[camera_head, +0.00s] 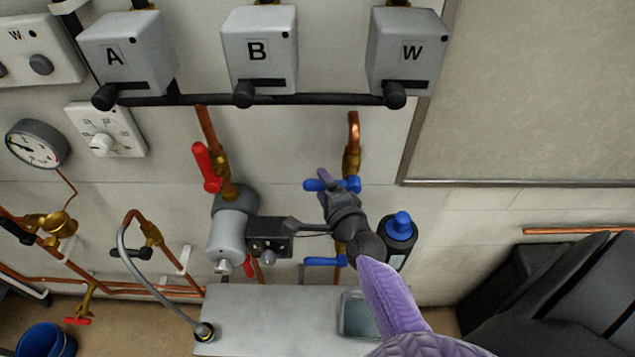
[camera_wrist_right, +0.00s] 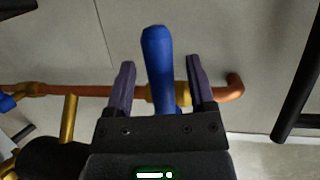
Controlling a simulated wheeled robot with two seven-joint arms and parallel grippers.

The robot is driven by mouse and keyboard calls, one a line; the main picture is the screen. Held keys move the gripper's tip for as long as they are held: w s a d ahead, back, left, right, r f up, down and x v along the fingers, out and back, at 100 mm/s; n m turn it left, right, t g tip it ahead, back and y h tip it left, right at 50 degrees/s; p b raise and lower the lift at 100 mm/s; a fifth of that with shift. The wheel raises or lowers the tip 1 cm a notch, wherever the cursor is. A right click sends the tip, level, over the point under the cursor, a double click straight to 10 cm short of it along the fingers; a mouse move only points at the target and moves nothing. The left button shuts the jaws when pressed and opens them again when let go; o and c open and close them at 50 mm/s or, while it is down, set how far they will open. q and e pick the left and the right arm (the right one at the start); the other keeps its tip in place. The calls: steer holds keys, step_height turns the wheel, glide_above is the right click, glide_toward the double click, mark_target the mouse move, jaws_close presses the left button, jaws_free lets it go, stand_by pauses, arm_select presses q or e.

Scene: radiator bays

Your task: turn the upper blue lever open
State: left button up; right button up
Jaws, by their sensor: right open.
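The upper blue lever (camera_head: 316,185) sits on a brass valve on the right copper pipe, and in the head view it lies roughly level, crosswise to the pipe. My right gripper (camera_head: 323,176) is at this lever. In the right wrist view the blue lever (camera_wrist_right: 158,60) stands between the two purple fingers of the right gripper (camera_wrist_right: 159,80). The fingers are open, with a visible gap on each side of the lever. The lower blue lever (camera_head: 322,261) also lies roughly level below. My left gripper is not in view.
A red lever (camera_head: 206,167) on a parallel pipe is to the left, by a grey pump (camera_head: 229,235). A dark cylinder with a blue cap (camera_head: 400,235) stands close to the right of my wrist. Grey boxes A, B and W (camera_head: 405,50) hang above.

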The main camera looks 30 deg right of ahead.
steer(key=shift+w+d+f, duration=0.15)
steer(key=shift+w, duration=0.5)
steer(key=shift+c, duration=0.3)
jaws_close()
stand_by(0.6)
